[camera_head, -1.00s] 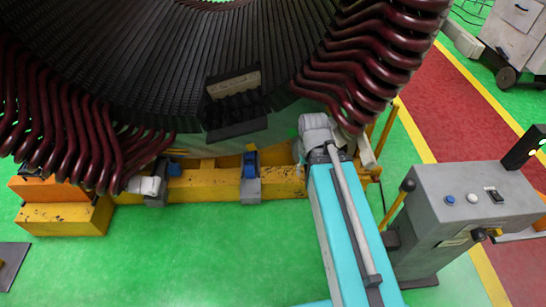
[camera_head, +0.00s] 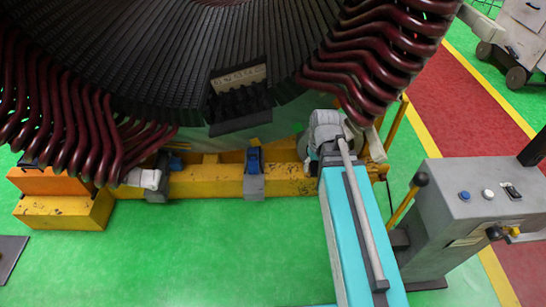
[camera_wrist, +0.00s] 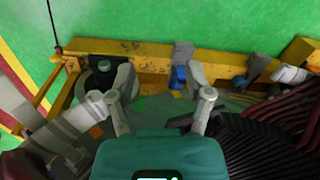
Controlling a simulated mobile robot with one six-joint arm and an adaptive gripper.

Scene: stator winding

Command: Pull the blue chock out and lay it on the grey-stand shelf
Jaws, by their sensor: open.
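The blue chock (camera_head: 254,160) sits on top of a small grey stand (camera_head: 253,187) at the yellow beam (camera_head: 205,187), below the stator. In the wrist view the blue chock (camera_wrist: 178,77) shows beside the grey stand (camera_wrist: 183,52), between the two fingers and nearer the right one. My gripper (camera_wrist: 160,76) is open and empty, its fingers spread wide. No contact with the chock is visible. In the head view my gripper is hidden behind my wrist. A second blue piece (camera_head: 175,163) is at another grey stand (camera_head: 157,188) to the left.
The dark stator (camera_head: 190,75) with dark red coils (camera_head: 385,50) hangs over the beam. A grey control box (camera_head: 483,192) stands right of my arm. A yellow and orange block (camera_head: 65,209) is at the left. Green floor in front of the beam is clear.

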